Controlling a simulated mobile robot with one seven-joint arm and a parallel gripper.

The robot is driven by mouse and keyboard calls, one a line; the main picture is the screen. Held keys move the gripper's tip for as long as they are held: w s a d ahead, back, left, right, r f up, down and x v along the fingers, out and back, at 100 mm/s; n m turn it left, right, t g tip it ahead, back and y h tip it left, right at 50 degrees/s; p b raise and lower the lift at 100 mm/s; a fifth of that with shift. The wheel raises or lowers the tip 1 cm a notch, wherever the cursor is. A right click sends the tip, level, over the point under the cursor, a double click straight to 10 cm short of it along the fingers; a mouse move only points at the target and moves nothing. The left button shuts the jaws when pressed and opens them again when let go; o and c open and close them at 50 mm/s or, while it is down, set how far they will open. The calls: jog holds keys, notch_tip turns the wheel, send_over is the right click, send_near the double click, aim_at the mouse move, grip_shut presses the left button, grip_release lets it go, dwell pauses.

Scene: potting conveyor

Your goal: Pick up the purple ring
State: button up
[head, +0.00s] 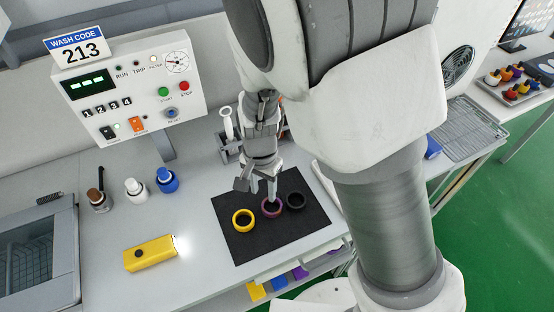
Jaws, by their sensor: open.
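The purple ring (271,208) lies on a black mat (232,211) between a yellow ring (243,220) on its left and a black ring (296,201) on its right. My gripper (258,188) is open and points down just above and behind the purple ring. One finger is to the left, over the mat, and the other comes down at the purple ring's near area; whether it touches the ring I cannot tell. Part of the purple ring's far side is hidden by the finger.
A yellow flashlight (150,253) lies lit left of the mat. A control panel (132,88) rises at the back. My arm hides much of the right side.

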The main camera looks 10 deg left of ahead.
aim_at(264, 202)
jog(key=shift+w+a+f+b, duration=0.1)
jog(key=shift+f+b, duration=0.3)
jog(key=shift+f, duration=2.4)
grip_shut()
